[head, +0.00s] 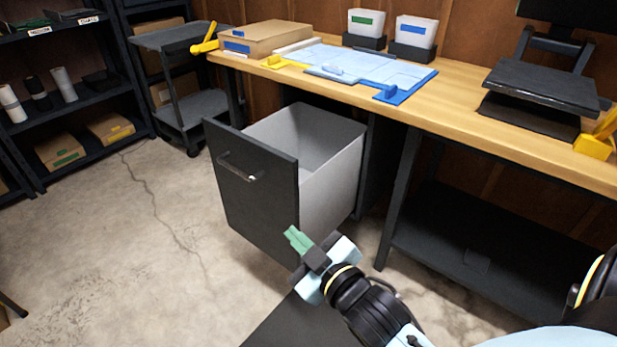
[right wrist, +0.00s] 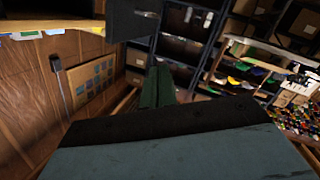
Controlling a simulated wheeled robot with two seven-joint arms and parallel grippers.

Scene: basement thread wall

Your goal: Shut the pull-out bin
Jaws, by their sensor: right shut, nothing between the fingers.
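The pull-out bin (head: 330,190) stands pulled out from under the workbench in the head view. It has a dark front panel (head: 250,205) with a metal bar handle (head: 237,167) and an open grey-white tub behind it that looks empty. My right gripper (head: 297,238) is shut and empty, with green fingertips. In the picture it overlaps the lower right of the bin's front panel; I cannot tell whether it touches. In the right wrist view its green fingers (right wrist: 157,88) are together, and a dark panel with a handle (right wrist: 147,17) shows at the top. My left gripper is out of view.
The wooden workbench (head: 460,110) runs above the bin, holding a blue mat, a cardboard box, two small bins and a dark stand. A bench leg (head: 397,200) and lower shelf (head: 480,255) are to the right. Open concrete floor (head: 120,250) lies left of the bin.

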